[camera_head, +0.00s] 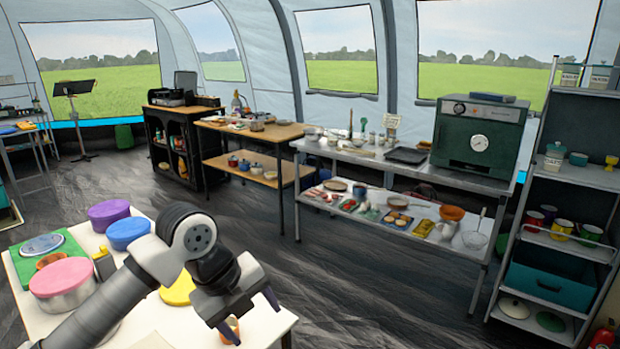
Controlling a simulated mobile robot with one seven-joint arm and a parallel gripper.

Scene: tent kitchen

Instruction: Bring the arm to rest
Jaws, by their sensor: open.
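My gripper (250,315) shows in the head view at the lower middle, at the end of my bent arm. Its dark fingers are spread apart and point down. It hangs over the right end of a pale table (165,318). A small orange-brown cup (229,330) shows just below and between the fingers, partly hidden; I cannot tell how far it is from them. I see nothing held. My arm crosses the table from the lower left and hides part of its top.
On the table are a pink-lidded pot (60,280), a purple-lidded pot (109,213), a blue-lidded pot (128,232), a yellow disc (178,291) and a green board (70,244). A steel bench (355,157) and a shelf rack (590,178) stand beyond. Dark floor (380,285) between is clear.

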